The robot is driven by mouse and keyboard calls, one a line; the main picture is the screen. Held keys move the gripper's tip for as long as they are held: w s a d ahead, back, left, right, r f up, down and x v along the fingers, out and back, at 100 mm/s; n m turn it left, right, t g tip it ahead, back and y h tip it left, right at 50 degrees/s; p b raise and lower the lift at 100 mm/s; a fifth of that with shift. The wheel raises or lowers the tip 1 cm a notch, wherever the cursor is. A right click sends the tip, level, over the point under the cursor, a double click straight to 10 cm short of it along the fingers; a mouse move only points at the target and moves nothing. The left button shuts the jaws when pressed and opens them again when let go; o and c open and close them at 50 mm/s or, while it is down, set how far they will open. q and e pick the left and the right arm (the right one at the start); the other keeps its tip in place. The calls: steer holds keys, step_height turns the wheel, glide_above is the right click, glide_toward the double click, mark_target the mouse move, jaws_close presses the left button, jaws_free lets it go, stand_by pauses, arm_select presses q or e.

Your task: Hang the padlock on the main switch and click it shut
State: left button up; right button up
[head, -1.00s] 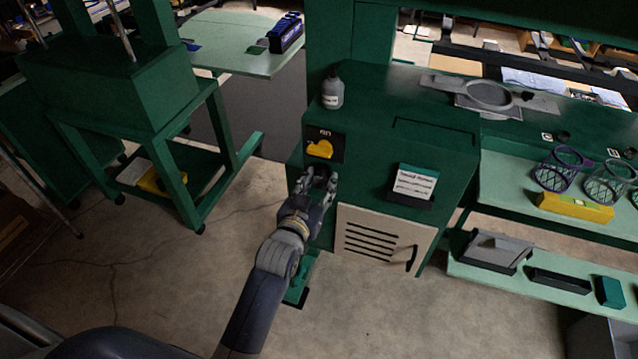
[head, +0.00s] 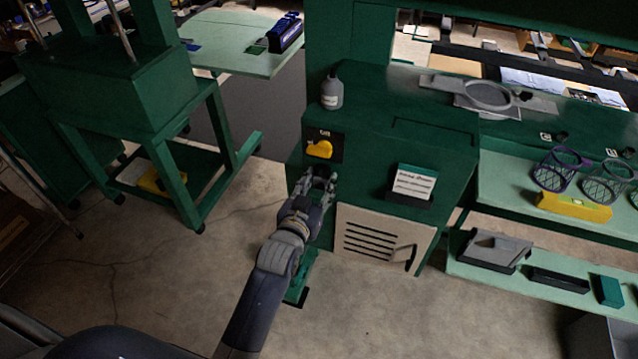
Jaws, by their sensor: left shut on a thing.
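The main switch (head: 319,149) is a yellow rotary handle on a black plate, on the front of the green machine cabinet. My left gripper (head: 318,178) is just below the switch, close to the cabinet front. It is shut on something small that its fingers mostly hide. I cannot make out the padlock's shape, nor whether anything touches the switch. My right gripper is not in view.
A grey bottle (head: 332,92) stands on the cabinet top above the switch. A white card (head: 413,183) sits in a dark holder to the right. A beige vented door (head: 378,240) is below. Shelves with wire cups (head: 557,170) and a yellow box (head: 574,207) stand at right.

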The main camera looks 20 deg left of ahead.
arm_select(q)
steer(key=o, duration=1.2)
steer(key=shift+f, duration=0.15)
steer(key=s+r, duration=0.2)
steer(key=s, duration=1)
steer(key=shift+a, duration=0.2)
steer(key=s+d+f+m+g, duration=0.1)
steer(key=s+f+g, duration=0.25)
steer(key=f, duration=0.85)
steer(key=s+d+f+g, duration=0.15)
steer(key=s+f, duration=0.25)
steer(key=f, duration=0.7)
steer(key=s+f+m+g, duration=0.1)
steer(key=s+f+g, duration=0.25)
steer(key=f, duration=0.85)
steer(key=s+a+f+g, duration=0.3)
steer(key=s+f, duration=0.5)
steer(key=s, duration=0.6)
steer(key=s+a+f+g, duration=0.4)
steer(key=s+f, duration=0.5)
steer(key=s, duration=0.5)
steer(key=shift+s+a+f+y, duration=0.2)
steer(key=shift+a+y, duration=0.1)
steer(key=shift+a, duration=0.45)
